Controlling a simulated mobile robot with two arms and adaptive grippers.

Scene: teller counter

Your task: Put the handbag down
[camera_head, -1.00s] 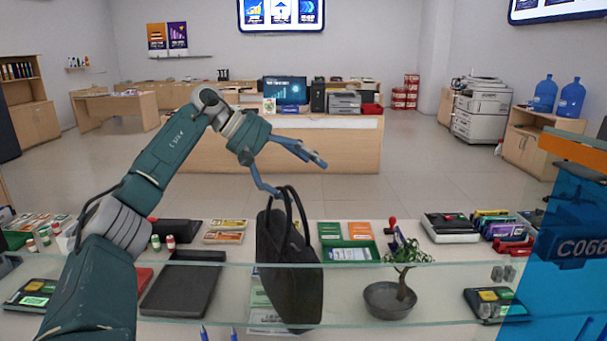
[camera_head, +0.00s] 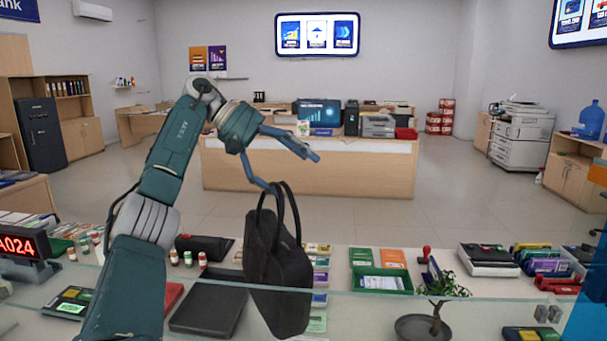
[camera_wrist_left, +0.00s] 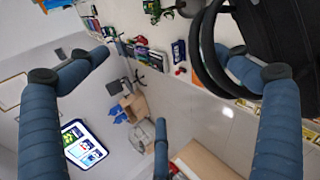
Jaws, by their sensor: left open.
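The black handbag (camera_head: 278,275) shows at the middle of the head view, over the teller counter, with its two looped handles up. It leans slightly; I cannot tell whether its base touches the counter. My left gripper (camera_head: 296,173) is open, its blue fingers spread above the bag. The lower finger is at the handle tops. In the left wrist view the bag (camera_wrist_left: 285,30) fills the upper right corner, and the right finger passes by the handle loops; the loops may still hang on it. My right gripper is not in view.
The counter holds a dark flat tray (camera_head: 210,310) left of the bag, a green tray (camera_head: 383,282) right of it, a potted bonsai (camera_head: 425,325), a red-handled stamp (camera_head: 426,254) and several card stacks. A clear glass edge (camera_head: 400,298) crosses in front. Little bare counter shows near the bag.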

